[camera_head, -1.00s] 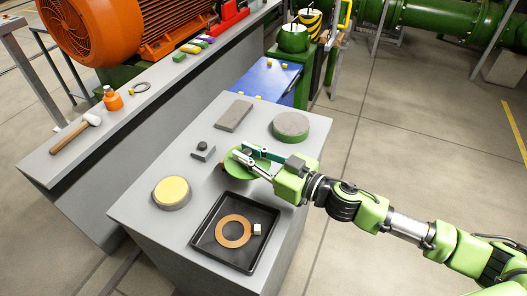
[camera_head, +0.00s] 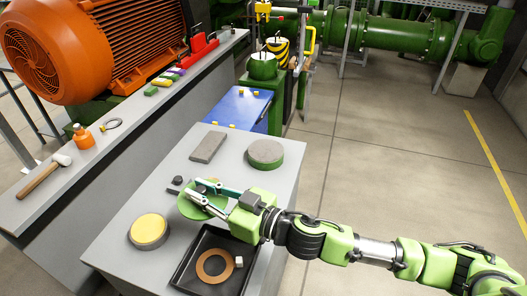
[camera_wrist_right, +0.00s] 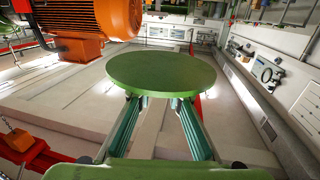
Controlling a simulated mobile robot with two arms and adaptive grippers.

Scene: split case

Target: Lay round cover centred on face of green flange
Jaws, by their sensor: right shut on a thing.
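My right gripper (camera_head: 192,190) is shut on the green round cover (camera_head: 203,209) and holds it over the grey bench. In the right wrist view the cover (camera_wrist_right: 162,73) is a plain green disc, gripped at its near edge between the two fingers (camera_wrist_right: 157,101). A green round piece with thin upright pins (camera_head: 262,68), likely the green flange, stands at the back beyond the blue case, well apart from the cover. My left gripper is not in view.
The grey bench (camera_head: 120,240) carries a black tray (camera_head: 180,268) with a copper ring (camera_head: 214,265), a yellow-topped disc (camera_head: 149,230), a grey-topped green disc (camera_head: 266,153) and a grey block (camera_head: 208,146). A blue case (camera_head: 240,108) stands behind it.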

